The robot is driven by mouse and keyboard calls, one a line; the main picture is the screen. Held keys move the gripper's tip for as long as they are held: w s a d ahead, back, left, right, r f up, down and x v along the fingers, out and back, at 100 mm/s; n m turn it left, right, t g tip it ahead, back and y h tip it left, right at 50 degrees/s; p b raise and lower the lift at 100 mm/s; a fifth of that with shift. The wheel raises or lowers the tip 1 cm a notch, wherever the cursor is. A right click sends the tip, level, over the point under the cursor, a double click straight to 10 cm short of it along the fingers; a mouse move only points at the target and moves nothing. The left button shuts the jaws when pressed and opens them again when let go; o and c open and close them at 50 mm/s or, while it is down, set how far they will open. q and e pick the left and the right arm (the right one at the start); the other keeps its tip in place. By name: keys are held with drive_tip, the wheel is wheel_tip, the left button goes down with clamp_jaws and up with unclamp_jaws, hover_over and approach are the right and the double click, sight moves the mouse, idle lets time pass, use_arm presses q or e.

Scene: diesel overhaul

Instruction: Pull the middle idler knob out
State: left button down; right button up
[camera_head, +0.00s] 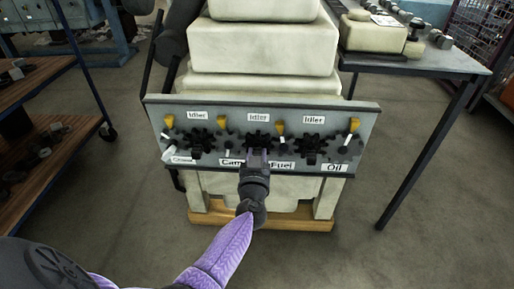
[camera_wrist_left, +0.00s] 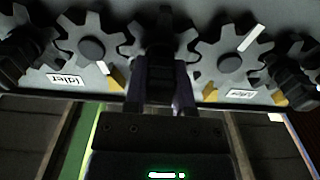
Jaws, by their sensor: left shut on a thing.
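A grey panel (camera_head: 330,111) carries three dark toothed idler gears in a row, each under an "Idler" label. The middle idler gear (camera_head: 258,139) sits under the middle label. My left gripper (camera_head: 258,157) reaches up to this gear and is shut on the dark middle idler knob, which it mostly hides in the head view. In the left wrist view, the two fingers (camera_wrist_left: 161,88) stand on either side of the dark knob (camera_wrist_left: 160,55), in front of the panel. My right gripper is not in view.
Neighbouring idler gears (camera_head: 199,141) and (camera_head: 311,148) stand close on both sides. Yellow pointers (camera_head: 280,129) and small white levers sit among them. A pale engine block (camera_head: 262,50) rises behind the panel. A table (camera_head: 420,61) stands right, a wooden-shelved cart (camera_head: 35,72) left.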

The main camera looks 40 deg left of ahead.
use_arm(q)
drive_tip(key=shift+s+d+p, duration=0.25)
drive_tip(key=shift+s+p, duration=0.1)
drive_tip(key=shift+s, duration=0.1)
drive_tip(key=shift+s+d, duration=0.3)
drive_tip(key=shift+s, duration=0.15)
drive_tip(key=c, duration=0.9)
unclamp_jaws()
drive_tip(key=shift+s, duration=0.1)
drive_tip(key=o, duration=0.9)
drive_tip(key=shift+p, duration=0.3)
